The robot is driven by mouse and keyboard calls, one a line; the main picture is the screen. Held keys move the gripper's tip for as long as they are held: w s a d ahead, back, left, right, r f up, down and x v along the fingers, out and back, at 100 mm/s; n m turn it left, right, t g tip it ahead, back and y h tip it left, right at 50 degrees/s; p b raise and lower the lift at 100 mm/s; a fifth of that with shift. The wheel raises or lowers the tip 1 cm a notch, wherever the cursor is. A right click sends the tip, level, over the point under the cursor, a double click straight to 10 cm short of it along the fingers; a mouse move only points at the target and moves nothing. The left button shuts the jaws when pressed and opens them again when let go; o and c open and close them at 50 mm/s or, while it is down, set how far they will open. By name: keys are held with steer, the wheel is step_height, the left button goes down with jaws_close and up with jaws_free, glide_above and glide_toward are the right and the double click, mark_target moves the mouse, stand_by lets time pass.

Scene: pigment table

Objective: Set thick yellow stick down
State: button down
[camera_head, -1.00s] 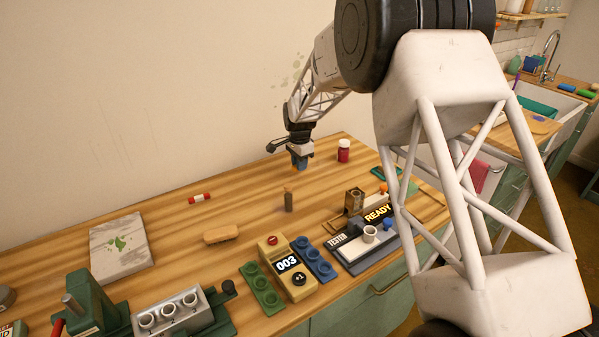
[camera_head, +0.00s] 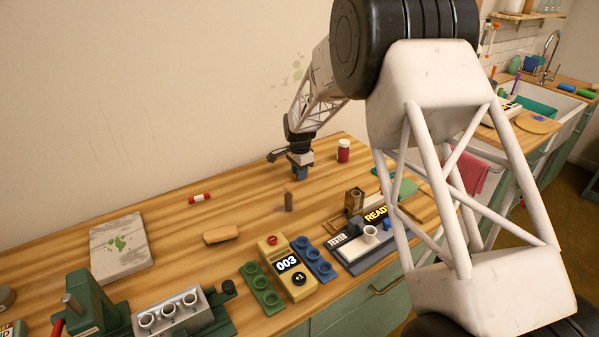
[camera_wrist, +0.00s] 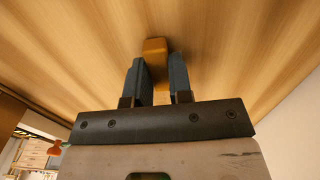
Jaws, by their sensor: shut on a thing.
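My gripper (camera_head: 299,174) is low over the back of the wooden table (camera_head: 250,190), left of the red jar. In the wrist view, the two blue-grey fingers of my gripper (camera_wrist: 160,80) are shut on the thick yellow stick (camera_wrist: 155,46). The stick's yellow-orange end shows beyond the fingertips, against the wood. In the head view the stick is hidden by the fingers or too small to make out. I cannot tell whether it touches the table.
A red jar (camera_head: 344,150) stands just right of my gripper. A small brown upright piece (camera_head: 288,201) stands in front of it. A red-and-white stick (camera_head: 200,198) lies to the left. A tester (camera_head: 352,250) and a counter box (camera_head: 285,265) are nearer the front edge. Bare wood lies around my gripper.

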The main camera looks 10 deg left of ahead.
steer(key=c, duration=1)
jaws_free()
steer(key=shift+r, duration=0.1)
steer(key=shift+r, duration=6)
